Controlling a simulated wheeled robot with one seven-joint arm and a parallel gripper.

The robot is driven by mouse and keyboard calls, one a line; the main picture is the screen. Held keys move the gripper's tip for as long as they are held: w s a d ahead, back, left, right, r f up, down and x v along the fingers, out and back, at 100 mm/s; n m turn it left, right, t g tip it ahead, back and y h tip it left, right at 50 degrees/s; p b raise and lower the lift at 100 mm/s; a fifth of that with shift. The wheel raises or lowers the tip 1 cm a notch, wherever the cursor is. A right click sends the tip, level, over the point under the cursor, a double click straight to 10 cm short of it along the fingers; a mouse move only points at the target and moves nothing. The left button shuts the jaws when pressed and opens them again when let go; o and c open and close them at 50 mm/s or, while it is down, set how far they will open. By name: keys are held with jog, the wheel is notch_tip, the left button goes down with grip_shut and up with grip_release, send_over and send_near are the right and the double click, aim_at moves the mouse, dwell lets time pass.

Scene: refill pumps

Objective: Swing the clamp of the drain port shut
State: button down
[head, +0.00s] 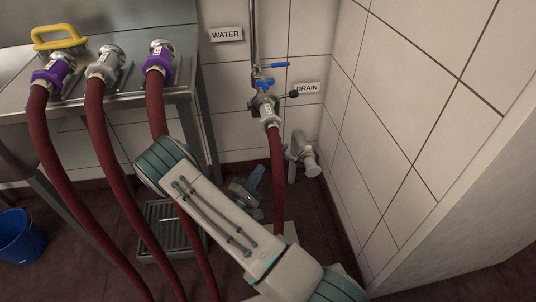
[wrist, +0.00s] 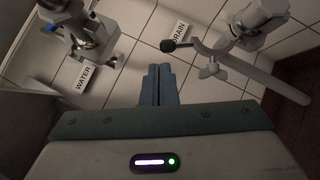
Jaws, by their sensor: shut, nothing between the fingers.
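The drain port (head: 308,160) is a grey metal pipe end low on the back wall, below the DRAIN label. A metal piece hangs at its left side.
A red hose (head: 277,180) hangs from the water outlet (head: 265,105), between my gripper and the port. A black knob (wrist: 168,46) is near the DRAIN label (wrist: 179,31). More hoses hang from the steel bench (head: 130,95). The tiled right wall (head: 390,130) is close to the port.

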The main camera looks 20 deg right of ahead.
aim_at(283, 149)
notch_tip(283, 149, down, 4)
jog(key=w+a+n+t+y, duration=0.1)
jog(key=a+n+t+y, duration=0.1)
jog(key=s+d+b+x, duration=0.1)
jog(key=b+x, duration=0.3)
jog(key=x, duration=0.9)
jog(key=shift+r+t, duration=0.4)
jog(key=shift+s+r, duration=0.1)
